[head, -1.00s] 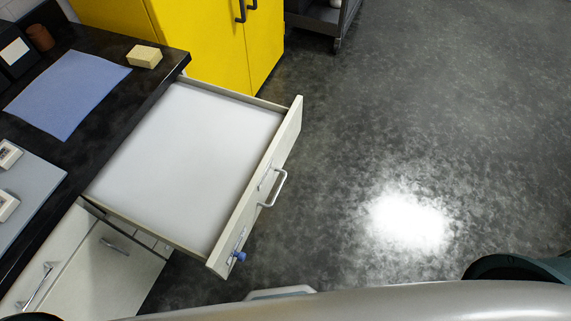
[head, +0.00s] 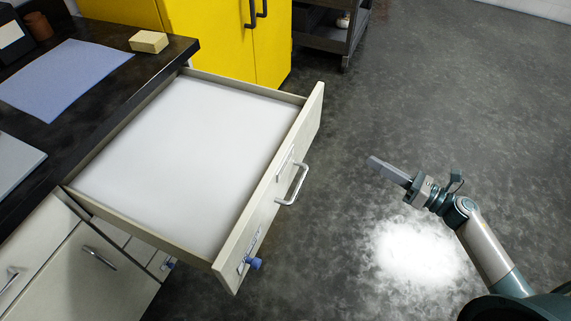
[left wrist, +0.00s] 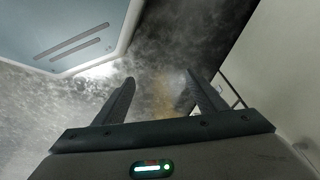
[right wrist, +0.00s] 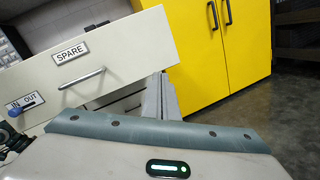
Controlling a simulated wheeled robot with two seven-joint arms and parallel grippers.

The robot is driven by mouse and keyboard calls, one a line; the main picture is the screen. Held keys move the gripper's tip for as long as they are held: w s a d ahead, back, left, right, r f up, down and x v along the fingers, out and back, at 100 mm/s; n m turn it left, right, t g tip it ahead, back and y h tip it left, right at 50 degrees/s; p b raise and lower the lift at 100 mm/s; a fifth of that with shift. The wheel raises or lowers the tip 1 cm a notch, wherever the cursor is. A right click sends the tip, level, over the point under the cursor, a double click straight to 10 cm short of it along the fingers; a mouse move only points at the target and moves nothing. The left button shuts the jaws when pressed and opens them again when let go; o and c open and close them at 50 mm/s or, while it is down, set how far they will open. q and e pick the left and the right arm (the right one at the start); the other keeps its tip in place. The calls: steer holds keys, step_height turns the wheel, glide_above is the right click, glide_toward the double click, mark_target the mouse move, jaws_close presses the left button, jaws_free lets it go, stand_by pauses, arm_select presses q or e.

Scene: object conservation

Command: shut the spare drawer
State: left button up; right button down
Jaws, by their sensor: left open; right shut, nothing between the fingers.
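The spare drawer (head: 215,130) is pulled far out from under the black counter, and its inside looks plain white and empty. Its cream front (head: 250,225) has a metal bar handle (head: 293,184) and a blue knob (head: 254,263). In the right wrist view a SPARE label (right wrist: 71,52) sits above the handle (right wrist: 82,78), and an IN/OUT plate (right wrist: 22,103) is by the blue knob. My right gripper (head: 374,162) is shut and empty, over the floor right of the drawer front, apart from it. My left gripper (left wrist: 158,82) is open and empty in the left wrist view, outside the head view.
The black counter (head: 125,95) holds a blue cloth (head: 62,80) and a yellow block (head: 149,41). A yellow cabinet (head: 225,35) stands behind the drawer, with a dark shelf cart (head: 335,40) beside it. Closed cream fronts (head: 80,275) lie below the counter. Floor to the right is clear.

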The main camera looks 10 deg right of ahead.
arm_select(q)
steer(key=r, duration=0.1)
steer(key=a+r+b, duration=0.1)
steer(key=r, duration=0.1)
steer(key=s+r+b, duration=0.1)
steer(key=shift+s+a+r, duration=0.1)
steer(key=shift+a+r, duration=0.1)
steer(key=shift+r, duration=0.1)
arm_select(e)
steer(key=s+a+r+n+g+y, duration=0.2)
steer(key=s+a+r+n+g, duration=0.1)
steer(key=n, duration=0.5)
steer(key=shift+a+r+n+g+y, duration=0.35)
steer(key=shift+a+r, duration=0.25)
steer(key=shift+a, duration=0.4)
steer(key=p, duration=0.3)
glide_toward(302, 147)
steer(key=x, duration=0.5)
steer(key=shift+a+r, duration=0.2)
arm_select(q)
steer(key=s+x, duration=0.1)
steer(key=x, duration=0.9)
steer(key=shift+a, duration=0.15)
arm_select(e)
steer(key=shift+w+a+f, duration=0.1)
steer(key=shift+w+a, duration=0.25)
steer(key=shift+a, duration=0.1)
arm_select(q)
steer(key=shift+f, duration=0.15)
